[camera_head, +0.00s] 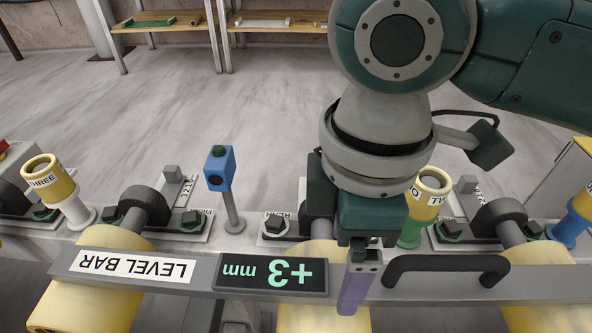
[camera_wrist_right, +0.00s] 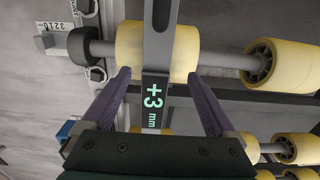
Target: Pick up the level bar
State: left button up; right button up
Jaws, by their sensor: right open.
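The level bar (camera_head: 205,278) is a long grey bar lying across several yellow rollers in the head view. It carries a "LEVEL BAR" label, a dark display reading "+3 mm" in green, and a black handle (camera_head: 446,264). My left gripper is not in view.
Yellow rollers (camera_head: 88,300) lie below the bar on a frame. The grey floor beyond is clear up to shelves (camera_head: 165,25).

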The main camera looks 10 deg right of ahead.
aim_at(332, 280)
jog(key=f, duration=0.1)
jog(key=f+b, duration=0.1)
jog(key=f, duration=0.2)
jog(key=shift+w+a+f+b, duration=0.2)
jog(key=shift+w+f+b, duration=0.15)
jog(key=shift+f, duration=0.4)
jog(key=c, duration=1.3)
grip_shut()
jog(key=shift+r, duration=0.1)
